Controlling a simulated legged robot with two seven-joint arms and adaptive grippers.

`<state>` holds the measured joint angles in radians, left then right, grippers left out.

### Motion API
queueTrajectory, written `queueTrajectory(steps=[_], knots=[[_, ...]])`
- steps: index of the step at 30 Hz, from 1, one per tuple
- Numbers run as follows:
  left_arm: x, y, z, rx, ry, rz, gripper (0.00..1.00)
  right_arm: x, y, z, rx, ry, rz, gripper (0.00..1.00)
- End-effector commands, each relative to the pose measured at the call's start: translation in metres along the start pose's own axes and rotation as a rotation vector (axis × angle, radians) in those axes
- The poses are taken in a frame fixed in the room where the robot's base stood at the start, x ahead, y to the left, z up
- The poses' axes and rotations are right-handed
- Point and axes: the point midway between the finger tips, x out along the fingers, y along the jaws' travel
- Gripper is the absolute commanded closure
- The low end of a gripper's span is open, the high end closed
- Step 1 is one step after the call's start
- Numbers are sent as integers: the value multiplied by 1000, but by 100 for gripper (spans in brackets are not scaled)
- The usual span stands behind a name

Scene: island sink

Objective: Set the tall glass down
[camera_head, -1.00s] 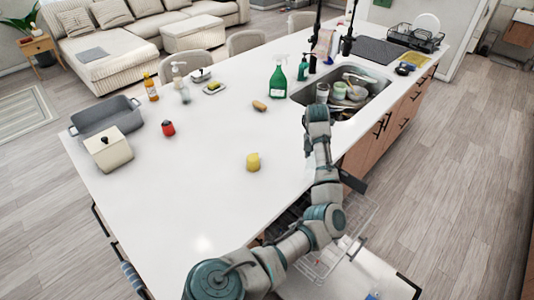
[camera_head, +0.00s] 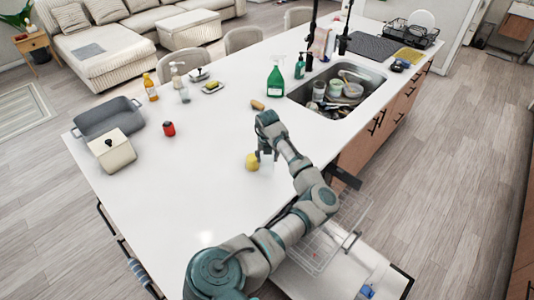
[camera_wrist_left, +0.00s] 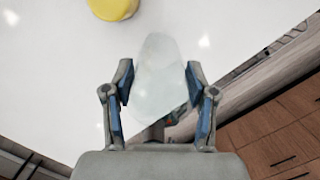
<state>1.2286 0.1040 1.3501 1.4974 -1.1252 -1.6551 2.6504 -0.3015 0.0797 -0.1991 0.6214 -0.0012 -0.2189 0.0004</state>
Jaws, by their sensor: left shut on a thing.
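The tall glass (camera_wrist_left: 158,78) is pale and see-through. In the wrist view it sits between the two blue-padded fingers of my left gripper (camera_wrist_left: 160,98), which is shut on it. In the head view my left gripper (camera_head: 266,153) hangs over the white island counter, right beside a yellow object (camera_head: 252,162). The glass is hard to make out there. I cannot tell whether its base touches the counter. My right gripper does not show.
The yellow object also shows in the wrist view (camera_wrist_left: 113,8), left of the glass. A brown item (camera_head: 257,105) lies farther back. The sink (camera_head: 340,92) holds several dishes.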

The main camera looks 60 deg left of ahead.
Motion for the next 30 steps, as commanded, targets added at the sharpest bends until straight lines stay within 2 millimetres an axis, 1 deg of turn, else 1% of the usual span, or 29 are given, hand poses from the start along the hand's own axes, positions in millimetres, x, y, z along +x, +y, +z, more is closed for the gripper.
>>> queueTrajectory(steps=[1,3,6,9,13,19,28,29,30], knots=[[1,1,14,2,0,0,85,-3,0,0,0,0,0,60],[5,1,28,1,-1,-1,85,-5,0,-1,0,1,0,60],[8,0,41,1,-1,0,85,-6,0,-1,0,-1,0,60],[10,-2,47,1,-3,1,85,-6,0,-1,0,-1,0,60],[16,-3,47,2,-2,2,85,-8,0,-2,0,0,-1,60],[43,-2,43,1,-1,1,85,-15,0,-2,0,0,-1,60],[49,0,44,0,-1,0,85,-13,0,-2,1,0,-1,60],[50,-1,44,1,-1,0,41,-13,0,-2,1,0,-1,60],[49,-1,44,1,-1,0,31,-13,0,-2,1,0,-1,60]])
